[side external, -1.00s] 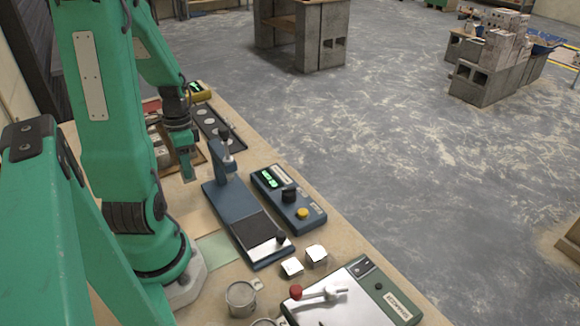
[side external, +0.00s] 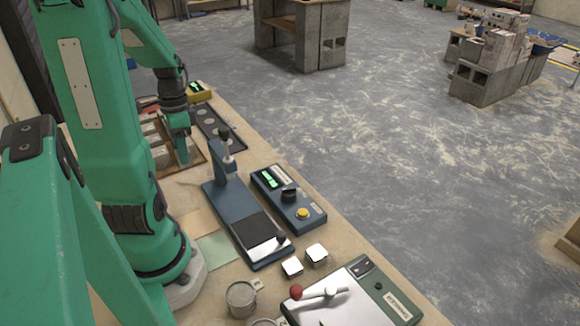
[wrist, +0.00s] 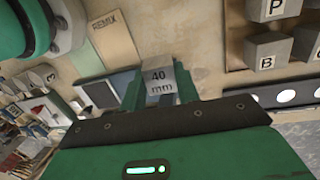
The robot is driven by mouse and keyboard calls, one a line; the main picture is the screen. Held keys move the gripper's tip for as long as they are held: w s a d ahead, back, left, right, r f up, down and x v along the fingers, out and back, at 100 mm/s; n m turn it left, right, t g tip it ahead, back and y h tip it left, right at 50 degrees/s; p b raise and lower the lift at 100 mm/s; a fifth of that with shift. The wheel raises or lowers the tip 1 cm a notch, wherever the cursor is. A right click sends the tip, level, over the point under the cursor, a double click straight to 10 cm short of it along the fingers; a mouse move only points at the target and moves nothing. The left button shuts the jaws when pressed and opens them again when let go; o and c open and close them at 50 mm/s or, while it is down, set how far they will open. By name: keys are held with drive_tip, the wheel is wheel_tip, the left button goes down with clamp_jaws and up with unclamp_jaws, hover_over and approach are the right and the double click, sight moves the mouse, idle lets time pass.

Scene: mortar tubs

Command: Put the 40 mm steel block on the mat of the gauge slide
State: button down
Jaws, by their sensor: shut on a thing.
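The 40 mm steel block (wrist: 159,79), grey with "40 mm" on its face, sits between the two fingers of my gripper (wrist: 160,92) in the wrist view. My gripper is shut on it. In the side view my gripper (side external: 183,158) hangs beyond the gauge slide, beside a wooden tray, and the block is hard to make out there. The gauge slide (side external: 229,203) is a blue base with an upright post at its far end. Its dark mat (side external: 262,231) lies bare near the front end, apart from my gripper.
The wooden tray (side external: 196,154) holds grey blocks; lettered blocks (wrist: 269,52) show in the wrist view. A blue box with a display (side external: 290,200) stands right of the slide. Two small bright blocks (side external: 292,267) and a metal mug (side external: 241,298) are near its front end.

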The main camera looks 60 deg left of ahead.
drive_tip(key=shift+w+a+r, duration=0.2)
drive_tip(key=shift+w+a, duration=0.1)
drive_tip(key=shift+w, duration=0.1)
drive_tip(key=w+a+r, duration=0.1)
drive_tip(key=w+r, duration=0.3)
drive_tip(key=w, duration=0.3)
drive_tip(key=w+a+r, duration=0.1)
drive_tip(key=w+r, duration=0.2)
drive_tip(key=w, duration=0.5)
drive_tip(key=w+d+r+m, duration=0.1)
drive_tip(key=w+d, duration=0.4)
drive_tip(key=d, duration=0.3)
drive_tip(key=w+d+r+m+y, duration=0.1)
drive_tip(key=w+d+m, duration=0.1)
drive_tip(key=w+d, duration=0.3)
drive_tip(key=w+d+r+m, duration=0.1)
drive_tip(key=w+d, duration=0.4)
drive_tip(key=d, duration=0.7)
drive_tip(key=shift+d+r+m+y, duration=0.25)
drive_tip(key=shift+d+m+y, duration=0.05)
drive_tip(key=shift+m, duration=0.2)
drive_tip(key=shift+s, duration=0.15)
